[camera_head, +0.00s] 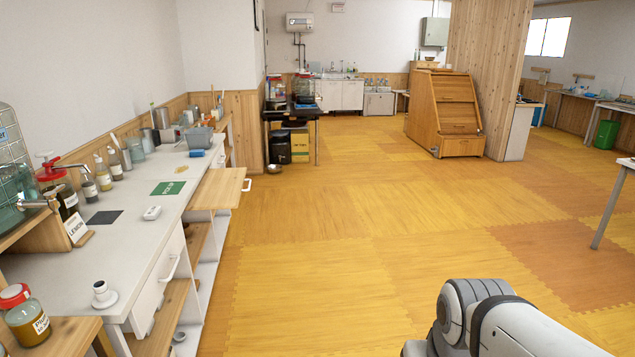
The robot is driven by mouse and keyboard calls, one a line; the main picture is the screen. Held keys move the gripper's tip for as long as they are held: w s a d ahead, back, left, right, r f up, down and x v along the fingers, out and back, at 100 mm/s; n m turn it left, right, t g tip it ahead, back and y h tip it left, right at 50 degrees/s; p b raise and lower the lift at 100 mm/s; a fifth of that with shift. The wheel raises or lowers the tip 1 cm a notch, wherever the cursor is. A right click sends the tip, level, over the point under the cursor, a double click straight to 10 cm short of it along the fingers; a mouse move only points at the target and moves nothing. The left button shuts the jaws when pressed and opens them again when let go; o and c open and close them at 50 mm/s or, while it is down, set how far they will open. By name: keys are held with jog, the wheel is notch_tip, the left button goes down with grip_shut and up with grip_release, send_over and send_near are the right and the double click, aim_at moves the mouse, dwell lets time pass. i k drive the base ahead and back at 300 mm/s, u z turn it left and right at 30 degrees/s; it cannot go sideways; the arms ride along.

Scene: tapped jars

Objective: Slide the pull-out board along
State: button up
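The pull-out board (218,188) is a flat, light wooden board. It sticks out to the right from under the white counter top (140,215), over the floor. A pale handle (247,185) is at its right end. Part of my arm shows at the bottom right, well apart from the board. My gripper is not in view.
Jars, pump bottles and a grey tub (199,138) stand along the counter. Below the board are open wooden shelves and a white drawer front with a handle (170,268). The floor (330,240) right of the counter is clear. A wooden cabinet (443,112) stands farther back.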

aim_at(217, 189)
jog(key=u, duration=0.35)
jog(key=i, duration=1.1)
jog(key=u, duration=0.4)
jog(key=k, duration=0.95)
jog(key=u, duration=0.15)
jog(key=i, duration=0.95)
jog(key=z, duration=0.05)
